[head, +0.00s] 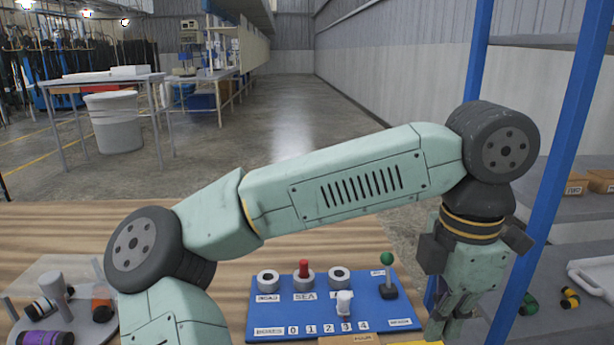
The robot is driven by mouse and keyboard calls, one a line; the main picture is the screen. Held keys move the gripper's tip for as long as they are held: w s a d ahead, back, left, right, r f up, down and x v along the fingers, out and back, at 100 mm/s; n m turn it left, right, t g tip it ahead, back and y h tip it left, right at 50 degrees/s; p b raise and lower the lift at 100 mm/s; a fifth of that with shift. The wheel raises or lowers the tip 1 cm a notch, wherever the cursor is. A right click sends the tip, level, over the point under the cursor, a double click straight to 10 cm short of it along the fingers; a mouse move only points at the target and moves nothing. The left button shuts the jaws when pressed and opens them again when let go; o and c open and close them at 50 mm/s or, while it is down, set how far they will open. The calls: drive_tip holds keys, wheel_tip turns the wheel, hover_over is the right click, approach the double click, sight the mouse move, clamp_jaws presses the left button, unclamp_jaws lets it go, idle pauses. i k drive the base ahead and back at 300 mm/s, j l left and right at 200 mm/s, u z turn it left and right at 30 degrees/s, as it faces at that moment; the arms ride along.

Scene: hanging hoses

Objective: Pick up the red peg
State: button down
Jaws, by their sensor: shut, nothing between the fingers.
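The red peg (303,269) stands upright in the middle of three grey rings on the blue board (265,312), behind the label "SEA". Its lower part is hidden by the ring. My gripper (440,324) points down at the right of the board, to the right of the red peg and apart from it. It is shut and empty. Its fingertips are small and partly hard to make out.
A green-knobbed lever (387,262) stands between the peg and my gripper. A white knob (344,303) sits near the board's front. A round grey tray (88,330) with several cylinders is at left. Blue posts (572,130) and a shelf stand at right.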

sight(303, 264)
drive_tip(key=k, duration=0.85)
